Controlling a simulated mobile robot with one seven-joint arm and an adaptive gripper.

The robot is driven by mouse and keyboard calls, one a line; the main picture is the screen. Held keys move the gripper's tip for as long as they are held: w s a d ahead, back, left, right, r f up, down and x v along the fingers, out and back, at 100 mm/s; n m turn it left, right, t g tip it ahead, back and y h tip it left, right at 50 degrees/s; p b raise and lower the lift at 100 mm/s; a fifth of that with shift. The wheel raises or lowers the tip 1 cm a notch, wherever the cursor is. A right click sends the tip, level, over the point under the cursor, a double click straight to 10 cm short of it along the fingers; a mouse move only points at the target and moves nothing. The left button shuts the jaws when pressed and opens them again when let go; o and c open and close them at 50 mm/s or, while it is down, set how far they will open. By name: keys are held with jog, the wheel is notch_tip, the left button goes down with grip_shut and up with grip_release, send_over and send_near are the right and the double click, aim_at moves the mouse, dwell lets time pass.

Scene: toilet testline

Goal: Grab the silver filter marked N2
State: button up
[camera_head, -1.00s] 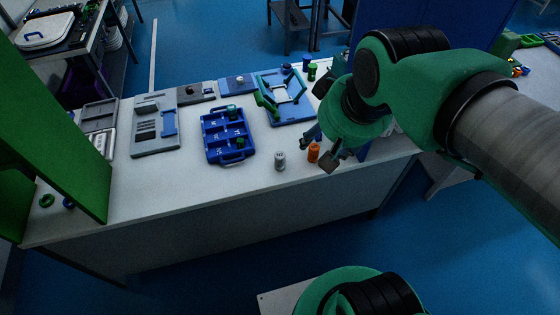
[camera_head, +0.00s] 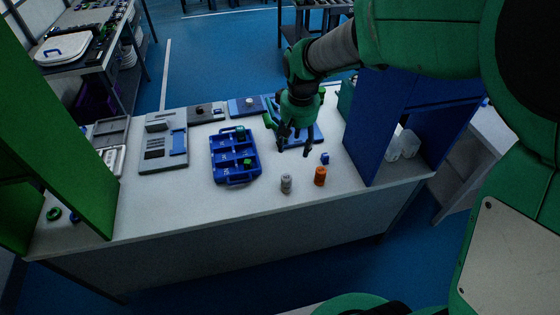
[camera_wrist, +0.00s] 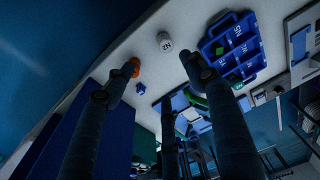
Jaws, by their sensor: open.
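The silver filter (camera_head: 286,185) is a small grey cylinder standing upright near the front edge of the white table. In the wrist view the silver filter (camera_wrist: 165,42) shows a dark marking that looks like N2. It appears just beyond and between the fingertips there. My gripper (camera_head: 295,151) is over the table behind the filter, fingers pointing down, open and empty. The gripper (camera_wrist: 159,62) shows spread fingers in the wrist view, apart from the filter.
An orange cylinder (camera_head: 320,176) stands right of the filter, with a small blue piece (camera_head: 325,158) behind it. A blue tray (camera_head: 232,180) with marked compartments lies left. A blue panel (camera_head: 378,125) rises on the right and a green panel (camera_head: 60,130) on the left.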

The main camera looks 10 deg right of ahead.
jog(key=g, duration=0.1)
send_over(287, 177)
notch_tip(287, 177, down, 11)
jog(key=shift+f, duration=0.2)
jog(key=shift+f+b, duration=0.75)
jog(key=shift+f, duration=3.55)
jog(key=shift+f, duration=0.1)
jog(key=shift+f+b, duration=0.8)
jog(key=shift+f, duration=1.7)
